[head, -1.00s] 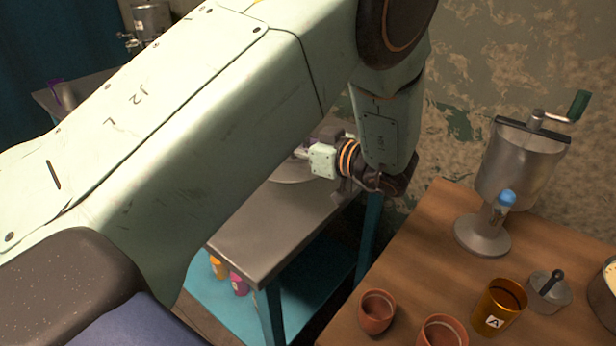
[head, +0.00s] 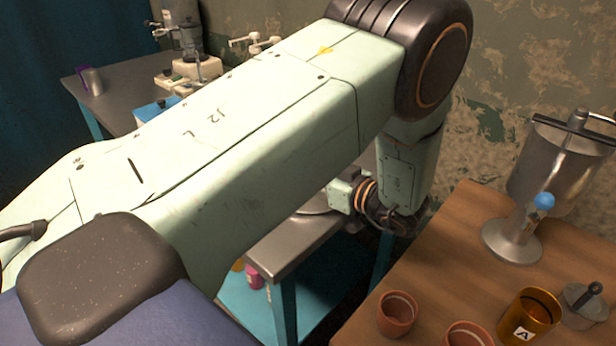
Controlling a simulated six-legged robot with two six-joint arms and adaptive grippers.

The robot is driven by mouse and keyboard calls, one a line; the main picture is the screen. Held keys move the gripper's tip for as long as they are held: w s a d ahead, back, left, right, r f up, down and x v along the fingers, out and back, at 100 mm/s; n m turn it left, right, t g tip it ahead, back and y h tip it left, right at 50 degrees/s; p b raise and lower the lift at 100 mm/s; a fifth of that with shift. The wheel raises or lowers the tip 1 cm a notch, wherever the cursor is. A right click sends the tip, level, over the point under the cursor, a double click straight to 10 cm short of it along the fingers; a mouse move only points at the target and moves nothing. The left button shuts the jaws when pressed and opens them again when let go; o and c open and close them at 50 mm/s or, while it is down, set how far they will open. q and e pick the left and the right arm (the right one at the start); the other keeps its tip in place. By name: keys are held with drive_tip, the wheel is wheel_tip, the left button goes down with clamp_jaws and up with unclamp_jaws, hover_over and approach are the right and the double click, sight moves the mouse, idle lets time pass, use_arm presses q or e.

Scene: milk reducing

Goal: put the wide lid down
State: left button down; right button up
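My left arm crosses the view from the left, and its wrist (head: 362,194) hangs over the metal table. The fingers of my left gripper are hidden behind the forearm, so I cannot tell whether they are open or shut. A sliver of a round grey metal thing (head: 314,205), perhaps the wide lid, shows beside the wrist and is mostly covered by the arm. I cannot tell whether it is held or rests on the table. My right gripper is not in view.
The metal table (head: 285,243) stands beside the wooden table (head: 450,270). On the wood are a metal mill (head: 555,175), clay cups (head: 397,313), an amber cup (head: 530,318) and a small knobbed lid (head: 580,308). A back table (head: 125,85) holds apparatus.

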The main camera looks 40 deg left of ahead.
use_arm(q)
drive_tip(key=shift+w+f, duration=0.1)
drive_tip(key=shift+f, duration=0.2)
drive_tip(key=shift+s+d+r, duration=0.2)
drive_tip(key=shift+s+r, duration=0.05)
drive_tip(key=shift+s, duration=0.05)
drive_tip(key=shift+f, duration=0.15)
drive_tip(key=c, duration=1.6)
unclamp_jaws()
drive_tip(key=shift+w+a+f, duration=0.15)
drive_tip(key=shift+w+f, duration=0.05)
drive_tip(key=shift+w, duration=0.05)
drive_tip(key=o, duration=0.3)
drive_tip(key=shift+s+r, duration=0.1)
drive_tip(key=shift+r, duration=0.05)
drive_tip(key=shift+o, duration=0.2)
drive_tip(key=shift+s, duration=0.1)
